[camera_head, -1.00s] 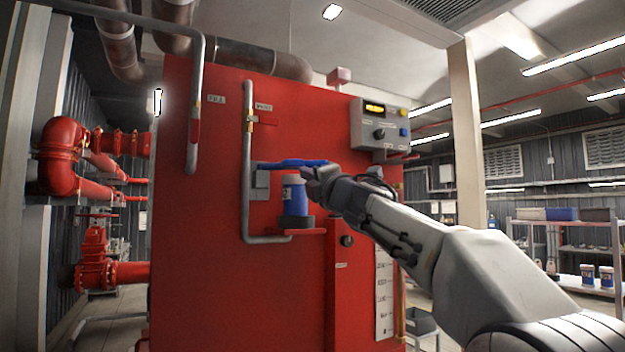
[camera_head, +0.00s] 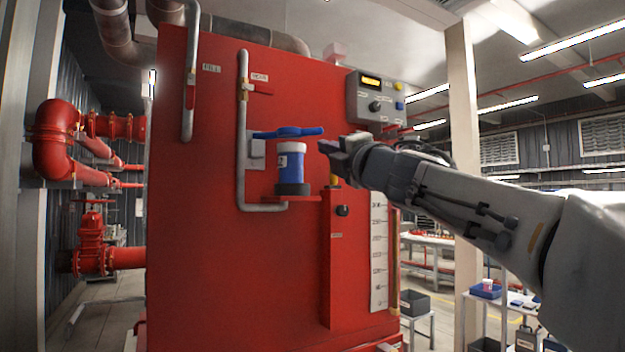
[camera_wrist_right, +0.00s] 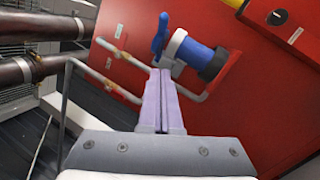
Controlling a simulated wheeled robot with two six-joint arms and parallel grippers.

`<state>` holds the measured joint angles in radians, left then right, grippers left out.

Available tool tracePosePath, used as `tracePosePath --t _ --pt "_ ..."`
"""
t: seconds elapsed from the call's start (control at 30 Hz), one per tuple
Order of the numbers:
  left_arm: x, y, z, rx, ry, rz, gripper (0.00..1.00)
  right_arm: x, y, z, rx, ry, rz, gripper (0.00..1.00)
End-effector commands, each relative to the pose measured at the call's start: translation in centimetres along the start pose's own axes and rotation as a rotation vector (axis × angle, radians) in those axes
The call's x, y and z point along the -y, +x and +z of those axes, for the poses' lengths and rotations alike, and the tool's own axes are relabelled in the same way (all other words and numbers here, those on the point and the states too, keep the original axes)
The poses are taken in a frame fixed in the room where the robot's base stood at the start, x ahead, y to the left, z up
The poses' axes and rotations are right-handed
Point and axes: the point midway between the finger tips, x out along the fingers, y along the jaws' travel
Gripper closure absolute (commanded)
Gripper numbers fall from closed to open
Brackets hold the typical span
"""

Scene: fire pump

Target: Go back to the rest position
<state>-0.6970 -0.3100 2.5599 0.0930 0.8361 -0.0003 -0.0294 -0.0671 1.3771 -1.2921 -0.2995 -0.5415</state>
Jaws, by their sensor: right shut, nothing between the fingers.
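My right gripper (camera_head: 328,147) is shut and empty in the head view. It hangs in front of the red pump cabinet (camera_head: 200,240), to the right of a blue handle (camera_head: 288,132) and apart from it. Below the handle a blue and white cylinder (camera_head: 290,163) stands upright on a black base on a small red shelf. In the right wrist view the closed fingers (camera_wrist_right: 163,75) point toward the red panel, with the blue handle (camera_wrist_right: 160,35) and the cylinder (camera_wrist_right: 195,52) beyond their tips. My left gripper is not in view.
A grey control box (camera_head: 377,98) is mounted at the cabinet's upper right. A grey pipe (camera_head: 242,150) runs down left of the handle. Red pipes (camera_head: 55,140) stand at the left. Benches and a shelf with a blue tray (camera_head: 486,291) stand at the right.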

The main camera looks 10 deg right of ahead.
Motion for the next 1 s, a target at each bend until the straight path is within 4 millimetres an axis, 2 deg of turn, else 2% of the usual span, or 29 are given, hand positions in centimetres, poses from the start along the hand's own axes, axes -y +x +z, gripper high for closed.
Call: tracePosePath --t 0.17,0.27,0.37,0.47,0.5,0.57,0.7,0.77,0.87,1.0 --pt "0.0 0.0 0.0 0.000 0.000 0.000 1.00 0.3 0.0 -0.2 0.002 0.017 -0.007 1.00" --pt "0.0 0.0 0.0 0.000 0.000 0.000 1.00 2.4 -0.2 -1.3 0.016 0.131 -0.056 1.00" --pt "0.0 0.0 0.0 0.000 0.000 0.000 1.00 7.1 -1.0 -3.9 0.052 0.351 -0.177 1.00" --pt "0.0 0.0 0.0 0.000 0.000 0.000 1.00 13.0 -3.2 -7.6 0.107 0.589 -0.351 1.00" --pt "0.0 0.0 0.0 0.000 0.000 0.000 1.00 15.3 -4.5 -9.2 0.131 0.671 -0.428 1.00" --pt "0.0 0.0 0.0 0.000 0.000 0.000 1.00 18.7 -6.6 -11.7 0.168 0.779 -0.545 1.00" --pt "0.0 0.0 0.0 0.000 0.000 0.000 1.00 25.2 -13.0 -17.3 0.270 0.983 -0.818 1.00" --pt "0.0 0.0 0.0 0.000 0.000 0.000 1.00 27.6 -16.3 -19.5 0.318 1.047 -0.938 1.00" --pt "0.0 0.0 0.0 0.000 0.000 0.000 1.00 30.9 -22.3 -23.1 0.409 1.127 -1.142 1.00" --pt "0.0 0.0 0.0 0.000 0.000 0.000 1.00 33.9 -31.6 -27.2 0.553 1.188 -1.425 1.00"
